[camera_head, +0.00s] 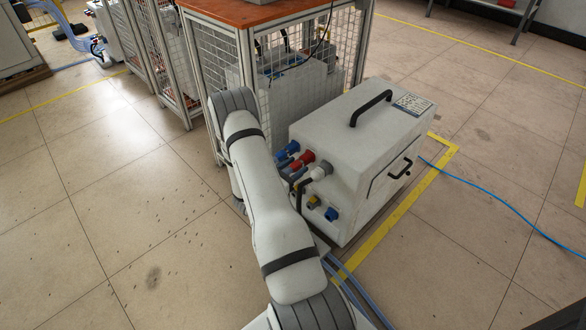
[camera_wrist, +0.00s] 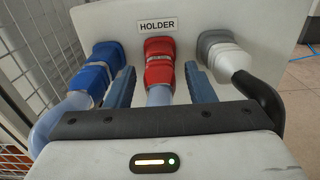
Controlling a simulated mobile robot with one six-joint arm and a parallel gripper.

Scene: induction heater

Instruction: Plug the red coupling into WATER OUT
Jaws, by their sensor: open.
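The red coupling (camera_wrist: 159,68) sits on the machine's face directly under a HOLDER label, with a pale hose running down from it. It also shows in the head view (camera_head: 303,159). My gripper (camera_wrist: 161,82) is open, with one blue finger on each side of the red coupling and its hose. I cannot tell whether either finger touches it. In the head view my arm partly hides that area. Lower on the same face are a yellow-brown fitting (camera_head: 313,202) and a blue fitting (camera_head: 331,214). No WATER OUT label is readable in either view.
A blue coupling (camera_wrist: 98,67) is close left of my fingers, and a grey-white coupling (camera_wrist: 225,55) with a black cable is close right. The white machine (camera_head: 365,135) stands beside a mesh cage (camera_head: 300,50). A blue cable (camera_head: 490,199) lies on open floor at right.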

